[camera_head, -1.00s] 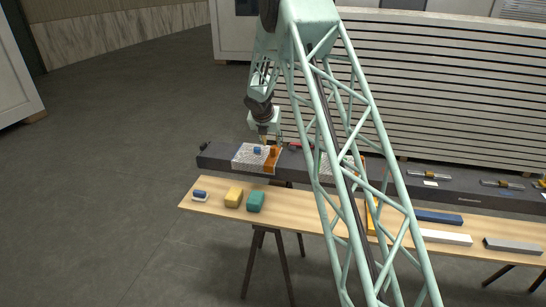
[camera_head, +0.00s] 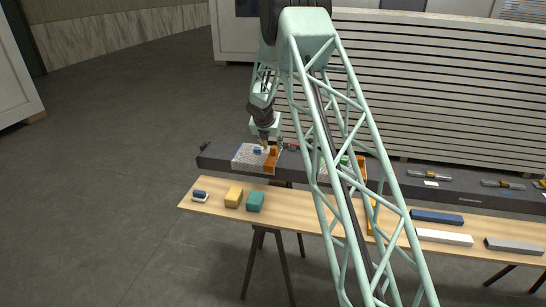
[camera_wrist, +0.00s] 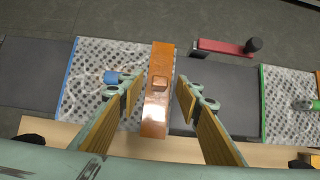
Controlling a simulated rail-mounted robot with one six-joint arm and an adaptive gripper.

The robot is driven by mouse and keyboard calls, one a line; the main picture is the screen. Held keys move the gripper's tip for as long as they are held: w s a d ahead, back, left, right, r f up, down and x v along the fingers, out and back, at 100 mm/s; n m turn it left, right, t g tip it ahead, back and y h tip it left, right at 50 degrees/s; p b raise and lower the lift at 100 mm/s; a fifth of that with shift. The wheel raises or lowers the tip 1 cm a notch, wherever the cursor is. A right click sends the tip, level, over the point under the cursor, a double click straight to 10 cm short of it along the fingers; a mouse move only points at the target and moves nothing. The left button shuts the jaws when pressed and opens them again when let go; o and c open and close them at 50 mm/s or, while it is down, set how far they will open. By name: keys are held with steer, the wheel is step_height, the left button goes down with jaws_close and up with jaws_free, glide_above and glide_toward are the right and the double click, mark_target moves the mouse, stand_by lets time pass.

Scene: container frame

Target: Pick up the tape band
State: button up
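An orange band (camera_wrist: 157,112), which I take to be the tape band, lies across the dark beam at the edge of a patterned sheet, with a small raised orange block on it. The band also shows in the head view (camera_head: 269,167), just below my gripper (camera_head: 266,148). In the wrist view, my gripper (camera_wrist: 158,92) is open, one finger on each side of the band, pads apart from it. The remaining height above the band is hard to judge. A second orange band (camera_head: 362,166) is partly hidden behind my arm.
A blue piece (camera_wrist: 113,78) sits on the sheet (camera_wrist: 95,60) close to the left finger. A red bar with a black knob (camera_wrist: 225,47) lies behind the beam.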

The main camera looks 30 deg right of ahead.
mark_target(273, 148)
steer(key=shift+x, duration=1.55)
steer(key=shift+c, duration=0.8)
steer(key=c, duration=0.6)
steer(key=shift+c, duration=0.2)
